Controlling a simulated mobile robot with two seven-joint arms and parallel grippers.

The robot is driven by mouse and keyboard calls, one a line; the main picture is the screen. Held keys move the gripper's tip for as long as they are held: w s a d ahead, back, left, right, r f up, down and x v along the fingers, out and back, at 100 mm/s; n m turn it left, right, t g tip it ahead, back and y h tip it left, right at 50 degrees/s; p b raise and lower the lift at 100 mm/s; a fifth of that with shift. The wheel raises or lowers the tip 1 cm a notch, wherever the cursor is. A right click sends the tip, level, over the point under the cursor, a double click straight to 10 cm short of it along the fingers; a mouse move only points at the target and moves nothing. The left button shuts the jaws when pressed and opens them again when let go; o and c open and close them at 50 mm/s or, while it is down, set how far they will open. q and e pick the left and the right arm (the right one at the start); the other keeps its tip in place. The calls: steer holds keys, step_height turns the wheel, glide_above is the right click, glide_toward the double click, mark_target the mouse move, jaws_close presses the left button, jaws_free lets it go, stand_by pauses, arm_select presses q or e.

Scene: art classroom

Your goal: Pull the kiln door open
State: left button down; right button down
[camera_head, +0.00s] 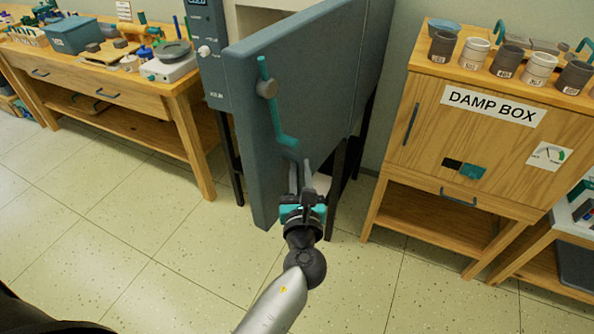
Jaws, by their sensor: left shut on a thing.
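The kiln door (318,75) is a thick blue-grey slab in the head view. It stands ajar, swung out towards me, with its free edge at the left and its far side at the right. A pale part of the kiln opening (262,22) shows above and behind it. A teal lever handle (275,110) with a grey round mount sits on the door's face near the free edge. My left gripper (300,172) is at the lower end of this handle and shut on it; the exact contact is small and partly hidden by the gripper. My right gripper is not in view.
The kiln's control panel (206,50) stands left of the door. A wooden workbench (100,85) with tools is at the left. A wooden damp box cabinet (425,130) with cups on top stands close at the right. The tiled floor (130,230) in front is clear.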

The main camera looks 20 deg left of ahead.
arm_select(q)
steer(key=shift+d+r, duration=0.1)
steer(key=shift+d, duration=0.15)
steer(key=c, duration=0.8)
jaws_free()
